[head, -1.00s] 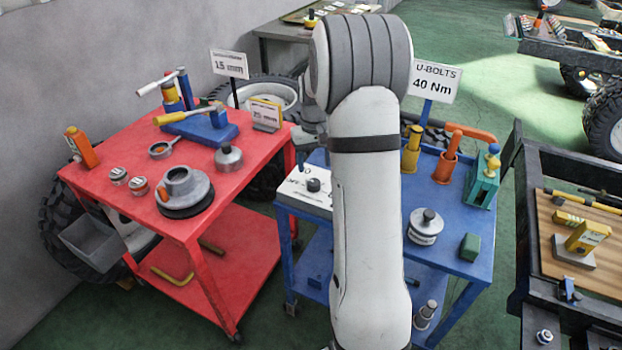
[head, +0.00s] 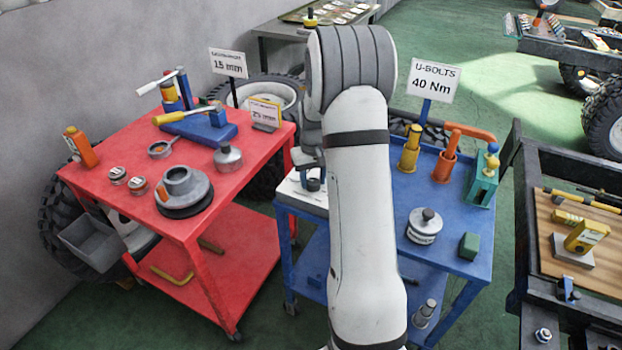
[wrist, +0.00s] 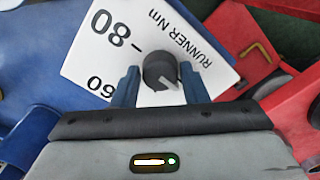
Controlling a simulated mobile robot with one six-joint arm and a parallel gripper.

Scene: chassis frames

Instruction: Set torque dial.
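The torque dial is a dark round knob (wrist: 160,70) on a white plate (wrist: 95,50) printed "RUNNER Nm", "80" and "60" in the wrist view. A pale mark shows on the knob's lower right side; its exact setting is unclear. In the head view the plate (head: 291,192) lies at the left corner of the blue cart, with the knob (head: 313,185) under my gripper (head: 311,171). In the wrist view my gripper (wrist: 160,78) is open, with one blue finger on each side of the knob and a small gap on both sides. A sign (head: 434,80) reads "U-BOLTS 40 Nm".
The blue cart (head: 455,262) also holds a round grey-white weight (head: 424,226), a green block (head: 469,246), and yellow, orange and green tools. The red cart (head: 120,165) with tools and a "15 mm" sign (head: 228,63) stands close on the left. My arm hides the cart's middle.

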